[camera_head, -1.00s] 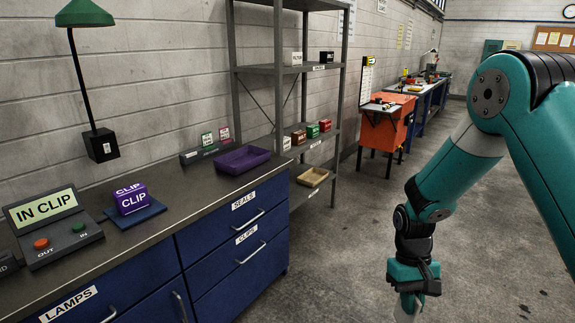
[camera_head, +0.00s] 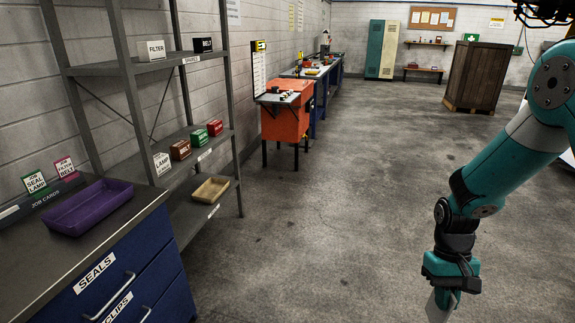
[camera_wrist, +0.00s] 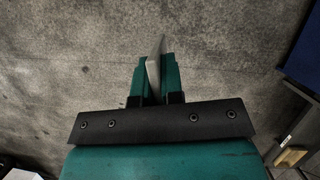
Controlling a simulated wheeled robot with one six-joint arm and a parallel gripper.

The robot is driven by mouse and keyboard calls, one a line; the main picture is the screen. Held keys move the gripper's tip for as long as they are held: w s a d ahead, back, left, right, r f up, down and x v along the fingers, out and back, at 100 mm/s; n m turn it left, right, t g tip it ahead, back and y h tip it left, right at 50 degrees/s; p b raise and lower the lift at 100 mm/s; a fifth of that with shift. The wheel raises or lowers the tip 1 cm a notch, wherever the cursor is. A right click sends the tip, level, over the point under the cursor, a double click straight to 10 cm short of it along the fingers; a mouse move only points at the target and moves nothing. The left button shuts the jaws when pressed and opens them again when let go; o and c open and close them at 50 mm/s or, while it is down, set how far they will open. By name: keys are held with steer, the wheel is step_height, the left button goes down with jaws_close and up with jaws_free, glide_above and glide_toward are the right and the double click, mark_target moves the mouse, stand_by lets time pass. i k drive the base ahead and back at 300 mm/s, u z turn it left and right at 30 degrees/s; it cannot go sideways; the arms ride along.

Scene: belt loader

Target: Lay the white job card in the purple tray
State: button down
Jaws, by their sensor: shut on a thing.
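The purple tray (camera_head: 90,207) lies on the dark counter top at the left of the head view, near the counter's end. It looks empty. My gripper (camera_head: 449,290) hangs low over the floor at the lower right, well away from the tray. It is shut on a thin, pale flat piece, the white job card (camera_head: 437,308), which hangs down below the fingers. In the wrist view the card (camera_wrist: 155,57) shows edge-on between the two teal fingers (camera_wrist: 153,78). Its printed face cannot be read.
A job card rack (camera_head: 50,205) with a green and a pink card stands behind the tray. A metal shelf unit (camera_head: 135,100) with small boxes and a tan tray (camera_head: 210,190) stands beyond the counter. An orange cabinet (camera_head: 287,118) is farther back. The middle floor is clear.

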mark_target(91, 205)
steer(key=z, duration=0.1)
steer(key=i, duration=1.15)
steer(key=u, duration=0.95)
steer(key=i, duration=0.7)
steer(key=u, duration=0.8)
